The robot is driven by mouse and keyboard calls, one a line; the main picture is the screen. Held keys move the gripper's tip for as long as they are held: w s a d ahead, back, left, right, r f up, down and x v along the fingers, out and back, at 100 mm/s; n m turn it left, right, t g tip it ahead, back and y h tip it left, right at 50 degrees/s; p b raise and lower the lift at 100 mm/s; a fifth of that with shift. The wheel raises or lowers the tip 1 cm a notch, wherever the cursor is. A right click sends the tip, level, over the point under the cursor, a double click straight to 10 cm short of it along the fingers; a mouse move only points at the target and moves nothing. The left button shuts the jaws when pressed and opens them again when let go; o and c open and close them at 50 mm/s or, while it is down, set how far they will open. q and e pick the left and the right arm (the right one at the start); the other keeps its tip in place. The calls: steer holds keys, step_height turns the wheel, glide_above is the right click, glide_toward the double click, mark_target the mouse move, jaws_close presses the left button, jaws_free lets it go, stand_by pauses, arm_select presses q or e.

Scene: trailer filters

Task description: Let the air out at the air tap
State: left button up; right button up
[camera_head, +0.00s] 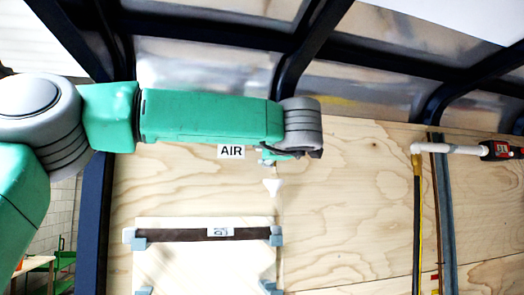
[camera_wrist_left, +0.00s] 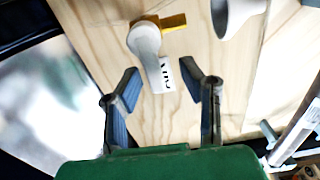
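The left wrist view shows a light grey tap body (camera_wrist_left: 146,40) on the plywood wall, with a yellow lever (camera_wrist_left: 173,22) at its upper right. The white AIR label (camera_wrist_left: 165,76) lies just below it, and also shows in the head view (camera_head: 231,152). My left gripper (camera_wrist_left: 163,92) is open, with its two fingers apart and nothing held. The tap and label appear between and above the fingertips. In the head view my left wrist hides most of the gripper and the tap. My right gripper is in neither view.
A white funnel (camera_head: 273,187) hangs below my wrist and also shows in the wrist view (camera_wrist_left: 232,14). A panel with a dark strip (camera_head: 190,235) is clipped to the wall below. A white pipe (camera_head: 450,149) with a red and black part (camera_head: 500,150) is at right.

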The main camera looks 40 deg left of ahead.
arm_select(q)
steer(key=v, duration=1.2)
steer(key=shift+w+d, duration=0.2)
steer(key=shift+d, duration=0.3)
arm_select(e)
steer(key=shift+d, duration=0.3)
arm_select(q)
steer(key=shift+a, duration=0.15)
steer(key=shift+a, duration=0.35)
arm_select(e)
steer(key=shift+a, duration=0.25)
